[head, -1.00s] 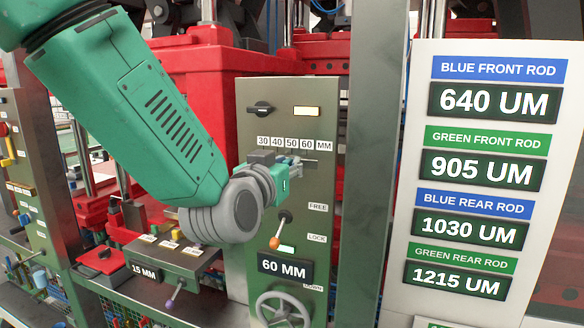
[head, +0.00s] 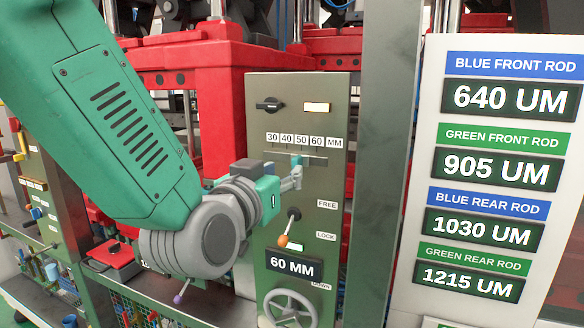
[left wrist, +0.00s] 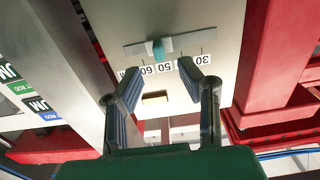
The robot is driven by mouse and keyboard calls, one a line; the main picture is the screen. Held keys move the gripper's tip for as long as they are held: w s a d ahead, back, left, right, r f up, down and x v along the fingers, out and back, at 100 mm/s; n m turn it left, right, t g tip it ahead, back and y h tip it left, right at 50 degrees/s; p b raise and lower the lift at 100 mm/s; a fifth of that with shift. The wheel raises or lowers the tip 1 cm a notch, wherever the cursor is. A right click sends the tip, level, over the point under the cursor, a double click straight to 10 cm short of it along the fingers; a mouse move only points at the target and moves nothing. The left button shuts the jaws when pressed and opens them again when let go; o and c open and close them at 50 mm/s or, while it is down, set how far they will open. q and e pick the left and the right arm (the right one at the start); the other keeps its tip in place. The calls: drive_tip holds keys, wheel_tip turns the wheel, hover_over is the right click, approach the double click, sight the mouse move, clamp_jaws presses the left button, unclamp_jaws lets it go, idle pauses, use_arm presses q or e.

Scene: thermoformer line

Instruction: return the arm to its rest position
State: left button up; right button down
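My left arm (head: 125,125) reaches in from the left of the head view. Its gripper (head: 294,179) is in front of the green control panel (head: 338,185), just below the slider's teal knob (head: 296,160). In the left wrist view the two fingers of the gripper (left wrist: 158,68) are spread with nothing between them. The teal knob (left wrist: 158,48) stands in its slot beyond the fingertips, apart from them, by the 50 and 60 labels. My right gripper is in neither view.
Below the gripper are an orange-tipped lever (head: 284,240), a 60 MM display (head: 292,266) and a handwheel (head: 290,309). A grey post (head: 384,170) and a white readout board (head: 428,120) stand to the right. Red machine frame (head: 222,110) is behind.

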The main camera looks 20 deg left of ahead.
use_arm(q)
drive_tip(key=shift+s+a+f, duration=0.1)
drive_tip(key=shift+s, duration=0.15)
drive_tip(key=s+a+f+g+b, duration=0.1)
drive_tip(key=s+f+g+b, duration=0.15)
drive_tip(key=f, duration=0.95)
drive_tip(key=s+a+f+g+b, duration=0.1)
drive_tip(key=f+g+b, duration=0.2)
drive_tip(key=f, duration=0.9)
drive_tip(key=s+a+f+g+b, duration=0.1)
drive_tip(key=f+g+b, duration=0.15)
drive_tip(key=f, duration=0.95)
drive_tip(key=s+a+f+g+b, duration=0.2)
drive_tip(key=s+f+g+b, duration=0.2)
drive_tip(key=s+f, duration=0.8)
drive_tip(key=s+a+f+g+b, duration=0.3)
drive_tip(key=s+f, duration=1)
drive_tip(key=f, duration=0.5)
drive_tip(key=shift+s+g+y+b, duration=0.25)
drive_tip(key=shift+g+b, duration=0.5)
drive_tip(key=shift+g, duration=0.45)
